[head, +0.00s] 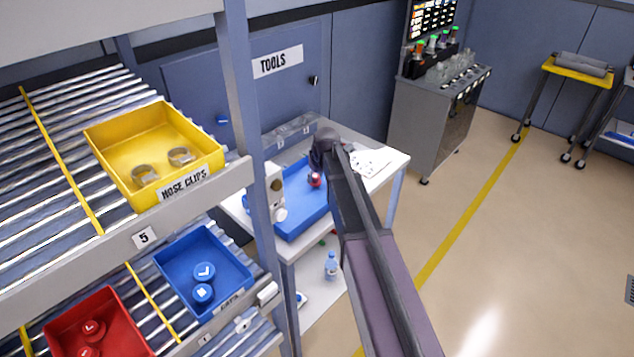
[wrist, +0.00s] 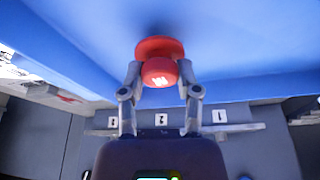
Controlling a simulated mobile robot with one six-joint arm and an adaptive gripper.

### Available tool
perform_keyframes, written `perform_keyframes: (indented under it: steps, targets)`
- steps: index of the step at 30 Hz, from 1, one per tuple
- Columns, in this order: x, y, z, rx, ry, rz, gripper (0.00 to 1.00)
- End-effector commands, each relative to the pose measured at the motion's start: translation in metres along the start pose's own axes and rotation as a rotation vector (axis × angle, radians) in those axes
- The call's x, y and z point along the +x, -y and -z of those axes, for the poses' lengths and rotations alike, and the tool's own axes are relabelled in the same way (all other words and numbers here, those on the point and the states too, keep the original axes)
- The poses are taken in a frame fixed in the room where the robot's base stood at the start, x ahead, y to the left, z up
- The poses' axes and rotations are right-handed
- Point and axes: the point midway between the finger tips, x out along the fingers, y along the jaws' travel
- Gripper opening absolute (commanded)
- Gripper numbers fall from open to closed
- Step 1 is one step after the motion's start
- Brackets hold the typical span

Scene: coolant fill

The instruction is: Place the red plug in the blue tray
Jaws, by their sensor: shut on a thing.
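The red plug (head: 315,181) shows as a small red spot under the end of my arm, over the blue tray (head: 289,225) on the white table. In the wrist view the round red plug (wrist: 158,47) has a wide flange and a smaller cap with a white mark. My gripper (wrist: 160,72) is shut on the cap, one finger on each side. The blue tray (wrist: 245,40) fills the upper part of that view behind the plug. I cannot tell whether the plug touches the tray floor. My arm hides part of the tray's right side in the head view.
A cream-coloured box-like device (head: 273,185) stands at the tray's left edge. Papers (head: 370,161) lie on the table to the right. At left, a roller rack holds a yellow bin (head: 205,150), a blue bin of caps (head: 240,283) and a red bin (head: 130,335).

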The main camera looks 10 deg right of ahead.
Motion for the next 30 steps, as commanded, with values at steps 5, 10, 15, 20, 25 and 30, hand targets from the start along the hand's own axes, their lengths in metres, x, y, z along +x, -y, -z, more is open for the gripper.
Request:
perform_keyframes:
  steps: [5, 10, 15, 20, 25, 30]
  targets:
    - [0.0067, -0.0002, -0.0025, 0.000, 0.000, 0.000, 0.22]
    - [0.0059, -0.0004, -0.0022, 0.001, 0.000, 0.000, 0.22]
    - [0.0068, -0.0005, -0.0026, 0.001, 0.000, 0.000, 0.22]
    - [0.0088, -0.0006, -0.0034, 0.001, 0.000, 0.000, 0.52]
    - [0.0085, -0.0007, -0.0034, 0.001, 0.000, 0.000, 0.77]
    - [0.0085, -0.0008, -0.0034, 0.001, 0.000, 0.000, 0.77]
